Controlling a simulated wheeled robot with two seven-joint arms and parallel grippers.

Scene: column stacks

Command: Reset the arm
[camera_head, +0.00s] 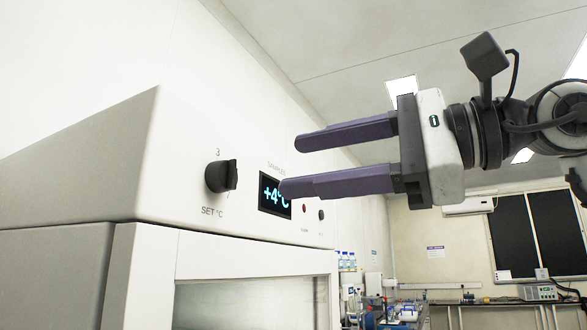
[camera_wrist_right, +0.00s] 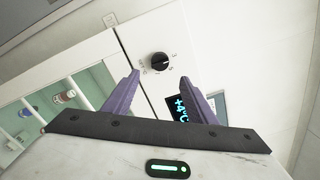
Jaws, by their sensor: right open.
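My right gripper (camera_head: 290,168) reaches in from the right in the head view, in front of the white cabinet (camera_head: 105,165). Its two purple fingers are apart with nothing between them. The lower finger overlaps the edge of the display (camera_head: 270,200), which reads +4°C. A black knob (camera_head: 221,176) marked SET °C is left of the fingertips, apart from them. In the right wrist view the gripper (camera_wrist_right: 165,85) is open, with the knob (camera_wrist_right: 160,62) beyond and between the fingers and the display (camera_wrist_right: 180,108) near the right finger. My left gripper is not in view.
The cabinet has a glass front (camera_head: 250,302) below its panel. In the right wrist view, bottles (camera_wrist_right: 64,97) show behind glass at left. A lab bench with equipment (camera_head: 540,293) and dark window panels (camera_head: 540,235) are far back at right. Open room lies between.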

